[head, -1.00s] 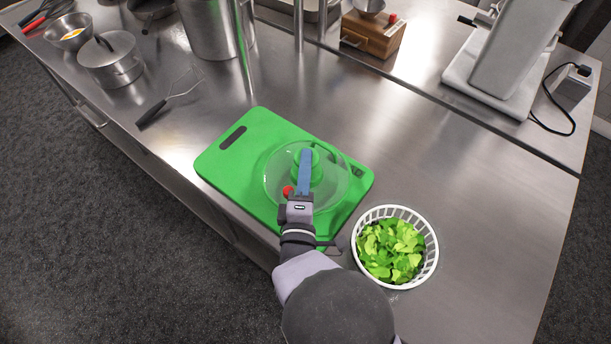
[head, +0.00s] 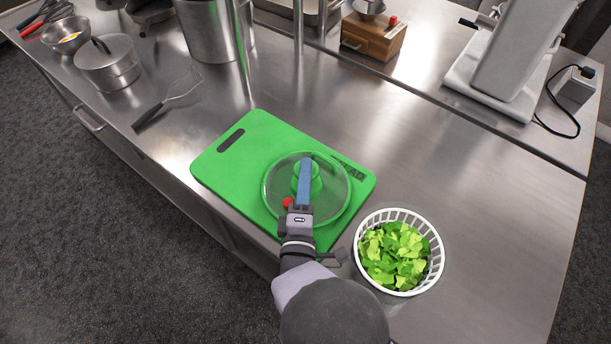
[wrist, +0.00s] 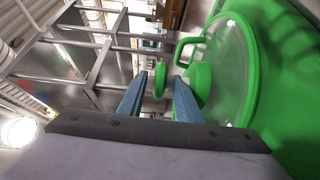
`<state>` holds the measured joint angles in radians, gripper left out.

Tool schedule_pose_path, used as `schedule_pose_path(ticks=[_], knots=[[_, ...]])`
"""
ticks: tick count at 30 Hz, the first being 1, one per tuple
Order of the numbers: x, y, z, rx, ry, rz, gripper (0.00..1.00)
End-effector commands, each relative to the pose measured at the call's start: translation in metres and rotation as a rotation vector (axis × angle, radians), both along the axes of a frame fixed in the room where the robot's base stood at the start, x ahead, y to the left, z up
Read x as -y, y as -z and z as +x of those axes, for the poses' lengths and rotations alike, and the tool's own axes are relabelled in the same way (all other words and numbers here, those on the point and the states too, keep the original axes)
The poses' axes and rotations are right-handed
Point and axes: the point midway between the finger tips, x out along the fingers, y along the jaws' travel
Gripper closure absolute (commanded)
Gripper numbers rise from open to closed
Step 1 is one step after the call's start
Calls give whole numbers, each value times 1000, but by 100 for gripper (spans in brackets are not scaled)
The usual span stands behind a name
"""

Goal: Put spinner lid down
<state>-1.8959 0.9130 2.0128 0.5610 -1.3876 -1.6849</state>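The spinner lid (head: 335,196), clear with a green rim and a green hub in the middle, lies flat on the green cutting board (head: 218,168). In the wrist view the lid (wrist: 233,75) appears on edge at the right because the camera is turned. My gripper (head: 306,164) is over the lid's middle, partly hiding the hub and near rim. In the wrist view its blue fingers (wrist: 159,76) are apart, with the lid's green knob (wrist: 159,82) in the gap between them. I see no clear grip on it.
A white basket of green leaves (head: 433,274) stands to the right of the board, close to my arm. The steel counter right of the board is mostly clear.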

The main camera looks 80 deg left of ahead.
Motion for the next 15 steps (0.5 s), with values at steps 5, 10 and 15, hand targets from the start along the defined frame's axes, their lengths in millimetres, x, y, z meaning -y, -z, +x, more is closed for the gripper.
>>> schedule_pose_path(ticks=[5,10,15], knots=[[0,-1,0,0,0,0,69],[0,-3,0,0,0,1,69],[12,-4,-3,1,-1,-2,69]])
